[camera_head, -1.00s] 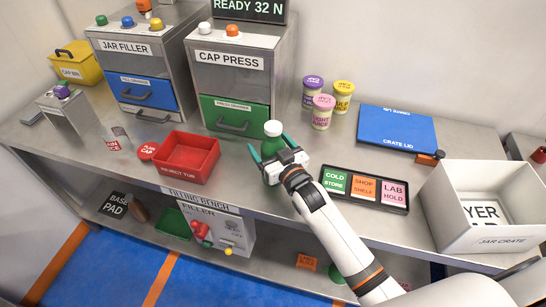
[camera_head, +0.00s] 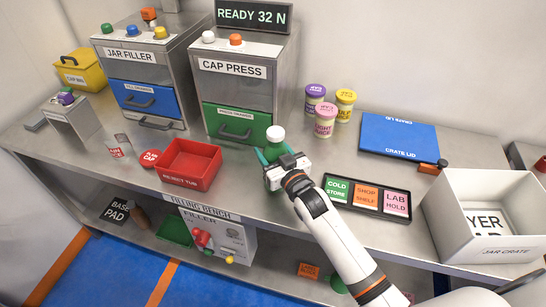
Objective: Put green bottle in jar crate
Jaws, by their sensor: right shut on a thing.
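The green bottle (camera_head: 276,140) with a white cap stands on the bench in front of the cap press. Its lower part is hidden behind my right gripper (camera_head: 274,155), whose teal fingers are shut on it. The white jar crate (camera_head: 489,246) stands at the right end of the bench, well to the right of the gripper. A flat piece with black lettering shows inside the crate. My left gripper is not in view.
A black tray of label tiles (camera_head: 367,198) lies between gripper and crate. The red reject tub (camera_head: 190,164) is left of the gripper. Three lidded jars (camera_head: 325,119) and the blue crate lid (camera_head: 398,135) are behind. The cap press (camera_head: 241,85) stands close behind the bottle.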

